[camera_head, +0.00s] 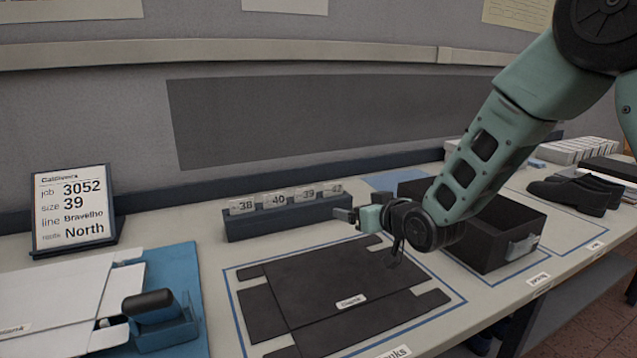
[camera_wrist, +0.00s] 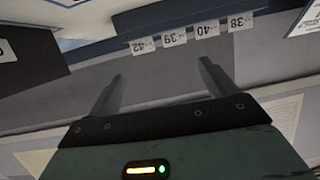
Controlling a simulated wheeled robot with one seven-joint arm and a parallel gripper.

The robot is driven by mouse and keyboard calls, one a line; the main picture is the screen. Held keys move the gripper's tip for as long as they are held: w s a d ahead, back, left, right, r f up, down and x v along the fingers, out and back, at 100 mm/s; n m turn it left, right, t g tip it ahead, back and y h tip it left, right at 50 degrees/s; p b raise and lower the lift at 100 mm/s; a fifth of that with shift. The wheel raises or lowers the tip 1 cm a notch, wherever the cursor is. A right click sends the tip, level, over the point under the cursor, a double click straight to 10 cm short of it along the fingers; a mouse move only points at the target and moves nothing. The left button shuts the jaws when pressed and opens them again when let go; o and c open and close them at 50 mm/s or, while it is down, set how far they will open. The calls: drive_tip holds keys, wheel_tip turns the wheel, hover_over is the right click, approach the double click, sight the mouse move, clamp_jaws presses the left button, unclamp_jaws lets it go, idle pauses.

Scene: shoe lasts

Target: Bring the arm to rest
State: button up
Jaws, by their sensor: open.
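My gripper (camera_head: 346,216) is at the end of my green arm, above the back part of the workbench, pointing left in the head view. In the wrist view its two fingers (camera_wrist: 158,82) are spread apart with nothing between them. A dark rack (camera_head: 285,219) with size tags 38, 40, 39 and 42 stands just left of the gripper. The tags (camera_wrist: 190,33) show upside down at the top of the wrist view. I cannot tell the exact gap between the gripper and the rack.
A flat dark carton (camera_head: 330,285) lies below my arm. A job sign (camera_head: 73,210), white carton (camera_head: 60,305) and tape dispenser (camera_head: 160,320) are left. The wall is behind.

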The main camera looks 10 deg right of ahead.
drive_tip(key=s+a+r+n+g+h+p, duration=0.1)
drive_tip(key=s+a+g+p, duration=0.2)
drive_tip(key=s, duration=0.7)
drive_tip(key=s+a+r+n+g, duration=0.1)
drive_tip(key=s+a+g, duration=0.3)
drive_tip(key=s, duration=0.6)
drive_tip(key=s+d+r+g+h+p, duration=0.1)
drive_tip(key=s+d+g, duration=0.1)
drive_tip(key=s, duration=0.8)
drive_tip(key=s+d+n+g+h+p, duration=0.1)
drive_tip(key=s+d+g+h, duration=0.1)
drive_tip(key=s, duration=0.8)
drive_tip(key=d+g, duration=0.1)
drive_tip(key=g, duration=0.1)
drive_tip(key=shift+s+d+r+n+g+h, duration=0.2)
drive_tip(key=shift+s+r+n+g+h, duration=0.05)
drive_tip(key=shift+r+n+g+h, duration=0.1)
